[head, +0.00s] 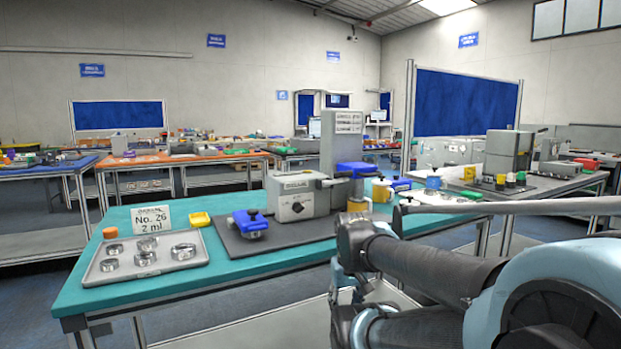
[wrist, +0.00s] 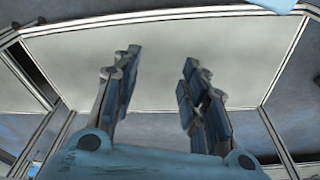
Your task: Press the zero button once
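No zero button can be made out in either view. A grey boxy device (head: 290,197) with a small label and a dark mark on its front stands on a dark mat (head: 240,243) on the teal table (head: 110,300). A taller grey unit (head: 341,140) with a printed panel stands behind it; its lettering is too small to read. My gripper (wrist: 160,62) is open and empty in the wrist view, its two blue-padded fingers apart above a pale panel. In the head view my arm is at the right, in front of the table's edge, and the fingers are hard to make out.
A grey tray (head: 105,278) with several metal rings, a "No. 26 2 ml" sign (head: 152,220), a yellow box (head: 200,219) and an orange cap (head: 110,232) are at the table's left.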

